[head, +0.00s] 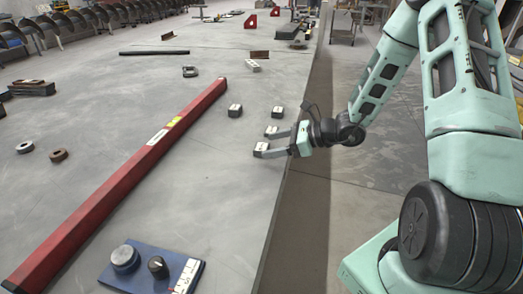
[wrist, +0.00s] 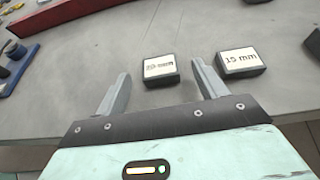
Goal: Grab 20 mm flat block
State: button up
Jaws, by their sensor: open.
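A small dark block with a white top (wrist: 160,70) lies on the table just ahead of and between my fingertips. Its label is blurred and looks like 20 mm. It also shows in the head view (head: 261,147), partly hidden by my near finger. A similar block labelled 15 mm (wrist: 241,62) lies to the right, outside my right finger in the wrist view. My gripper (wrist: 160,88) is open and empty, low over the table's right edge. In the head view my gripper (head: 265,145) points left with its fingers apart.
Two more dark blocks with white tops (head: 235,110) (head: 278,111) lie farther back. A long red beam (head: 130,172) crosses the table to the left. A blue plate with knobs (head: 152,268) lies near the front. The grey table (head: 215,190) is bare between them.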

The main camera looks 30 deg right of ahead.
aim_at(262, 150)
jog(key=shift+x, duration=1.3)
jog(key=c, duration=1.3)
